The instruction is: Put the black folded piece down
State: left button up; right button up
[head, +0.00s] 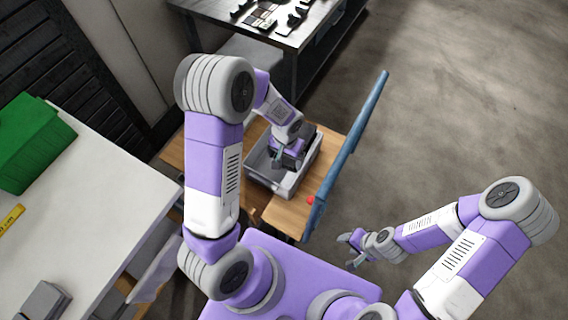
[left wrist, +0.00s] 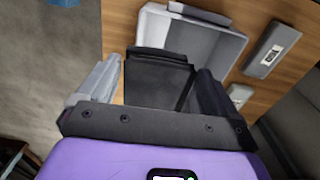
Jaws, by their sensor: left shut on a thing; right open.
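The black folded piece (left wrist: 157,82) is between the two fingers of my left gripper (left wrist: 152,90) in the left wrist view. It is dark and flat-faced, with a raised upper edge. In the head view my left gripper (head: 286,160) is over the grey bin (head: 268,184), pointing down; the piece is hard to tell from the dark gripper there. The bin also shows beyond the piece in the left wrist view (left wrist: 228,46). I cannot tell how high the piece is above the bin floor. My right gripper (head: 352,240) is open and empty, over the floor.
The bin stands on a wooden-topped cart (head: 288,217) with a blue bar (head: 352,135) along its right side. A grey device (left wrist: 272,48) lies beside the bin. A white table (head: 85,215) with a green box (head: 32,142) is at left. A dark workbench (head: 290,38) stands behind.

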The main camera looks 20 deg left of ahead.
pick_arm(q)
jog(key=w+a+f+b, duration=0.2)
jog(key=a+f+b, duration=0.25)
jog(key=f, duration=0.35)
jog(key=b, duration=0.3)
send_over(274, 176)
jog(key=shift+m, duration=0.3)
notch_tip(274, 176, down, 10)
pick_arm(e)
notch_tip(274, 176, down, 9)
jog(key=shift+w, duration=0.1)
pick_arm(q)
jog(key=shift+f, duration=0.15)
jog(key=o, duration=0.9)
pick_arm(e)
jog(key=shift+f, duration=0.1)
pick_arm(q)
notch_tip(274, 176, up, 12)
jog(key=p, duration=0.4)
pick_arm(e)
notch_tip(274, 176, up, 4)
jog(key=shift+r, duration=0.15)
